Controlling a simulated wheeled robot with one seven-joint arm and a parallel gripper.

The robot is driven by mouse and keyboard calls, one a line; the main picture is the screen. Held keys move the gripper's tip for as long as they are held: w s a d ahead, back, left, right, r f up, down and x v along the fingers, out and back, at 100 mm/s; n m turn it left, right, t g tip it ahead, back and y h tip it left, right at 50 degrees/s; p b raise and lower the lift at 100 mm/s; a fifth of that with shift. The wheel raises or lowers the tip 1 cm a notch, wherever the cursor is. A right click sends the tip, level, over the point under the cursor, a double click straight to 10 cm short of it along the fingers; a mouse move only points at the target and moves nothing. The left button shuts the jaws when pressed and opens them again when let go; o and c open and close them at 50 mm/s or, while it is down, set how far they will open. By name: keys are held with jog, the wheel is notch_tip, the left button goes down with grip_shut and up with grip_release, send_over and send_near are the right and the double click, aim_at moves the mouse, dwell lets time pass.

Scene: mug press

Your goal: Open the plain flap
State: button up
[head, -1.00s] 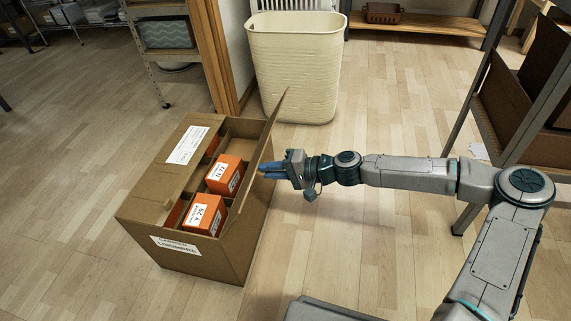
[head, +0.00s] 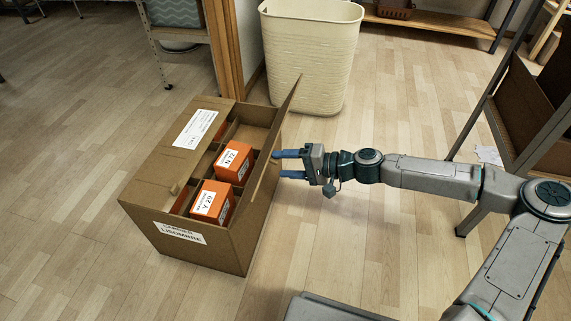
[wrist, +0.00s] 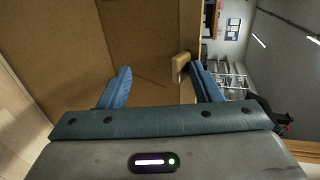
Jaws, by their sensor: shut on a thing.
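The cardboard box (head: 195,245) stands on the floor left of my gripper. Its plain flap (head: 277,133), on the right side, is raised and leans outward, with no label showing. In the wrist view the flap's brown board (wrist: 150,45) fills the space ahead of the fingers. A small tan tab (wrist: 181,67) shows beside the right fingertip. The exact contact is unclear.
The box's left flap (head: 165,165) carries a white label and lies over part of the opening. Orange cartons (head: 232,162) sit in the compartments. A cream bin (head: 308,60) stands behind the box, and a shelf rack (head: 500,130) at right. Floor in front is clear.

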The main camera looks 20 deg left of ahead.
jog(key=shift+s+f, duration=0.35)
jog(key=shift+c, duration=0.6)
jog(key=shift+d+r, duration=0.1)
jog(key=shift+d, duration=0.05)
jog(key=shift+c, duration=0.2)
jog(key=p+v, duration=0.5)
jog(key=v, duration=0.8)
jog(key=shift+w+d+r, duration=0.25)
jog(key=shift+r, duration=0.2)
